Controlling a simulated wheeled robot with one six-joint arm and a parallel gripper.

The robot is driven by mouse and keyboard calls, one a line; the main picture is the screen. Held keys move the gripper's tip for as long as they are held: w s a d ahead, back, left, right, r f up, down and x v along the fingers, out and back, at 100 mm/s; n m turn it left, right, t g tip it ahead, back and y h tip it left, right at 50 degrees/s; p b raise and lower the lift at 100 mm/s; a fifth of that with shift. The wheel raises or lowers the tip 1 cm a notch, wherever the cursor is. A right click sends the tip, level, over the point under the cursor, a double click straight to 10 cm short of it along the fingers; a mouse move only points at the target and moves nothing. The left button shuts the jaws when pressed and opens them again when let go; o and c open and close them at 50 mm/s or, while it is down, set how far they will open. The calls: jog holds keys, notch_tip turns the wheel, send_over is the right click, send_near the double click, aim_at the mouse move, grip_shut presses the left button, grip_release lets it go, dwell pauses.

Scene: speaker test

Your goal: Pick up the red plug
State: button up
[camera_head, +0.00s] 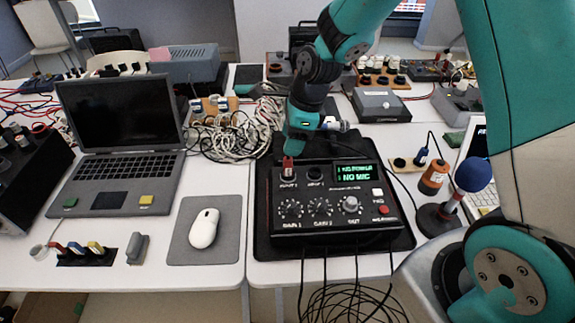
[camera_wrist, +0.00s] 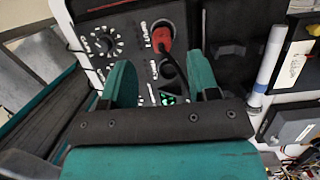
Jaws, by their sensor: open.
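The red plug (camera_head: 288,165) stands upright at the INPUT 1 socket of the black speaker tester box (camera_head: 335,236). In the wrist view the red plug (camera_wrist: 162,38) shows just beyond my fingertips, near the middle line between them, with a dark cable running from it towards my gripper. My gripper (camera_wrist: 161,76) is open, its two teal fingers apart with nothing held. In the head view my gripper (camera_head: 296,143) is just above and behind the plug, and its fingers are partly hidden. I cannot tell whether a finger touches the plug.
Left of the box are a white mouse (camera_head: 204,228) on a grey mat and a laptop (camera_head: 118,135). Tangled cables (camera_head: 235,130) lie behind. Black cables hang in front.

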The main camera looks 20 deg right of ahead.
aim_at(288, 158)
jog(key=x, duration=0.6)
jog(key=p+x, duration=0.1)
jog(key=shift+s+d+f, duration=0.15)
jog(key=shift+d+f, duration=0.15)
jog(key=shift+d, duration=0.05)
jog(key=shift+a+f, duration=0.15)
jog(key=shift+f, duration=0.35)
jog(key=c, duration=1)
jog(key=shift+r, duration=0.1)
